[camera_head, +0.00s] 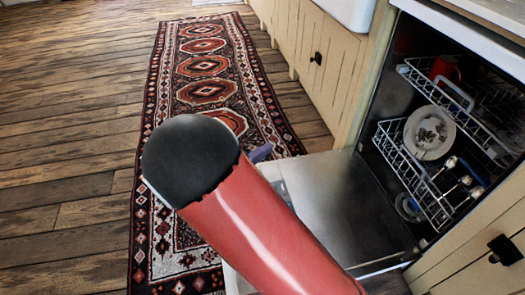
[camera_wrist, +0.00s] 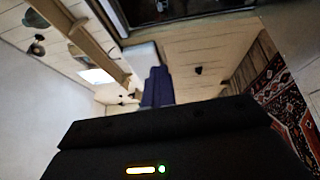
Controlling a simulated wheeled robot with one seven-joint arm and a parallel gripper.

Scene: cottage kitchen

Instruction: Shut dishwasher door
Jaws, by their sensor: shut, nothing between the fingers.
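The dishwasher (camera_head: 447,110) stands open at the right of the head view, and its door (camera_head: 350,190) is folded down, about level, over the floor. The upper rack (camera_head: 425,82) and lower rack (camera_head: 405,165) show inside. A plate (camera_head: 430,133) and a red cup (camera_head: 445,67) are in them. My red arm covers the left part of the door. Only a small purple bit of my gripper (camera_head: 261,153) shows past my arm, near the door's left edge. In the wrist view my gripper's purple fingers (camera_wrist: 157,88) are together and empty. Whether they touch the door cannot be told.
Cream cabinets (camera_head: 330,65) with a dark knob (camera_head: 316,59) run beyond the dishwasher, and another cabinet front (camera_head: 480,250) stands on its near side. A patterned rug (camera_head: 205,70) lies along the cabinets. The wooden floor (camera_head: 70,130) to the left is clear.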

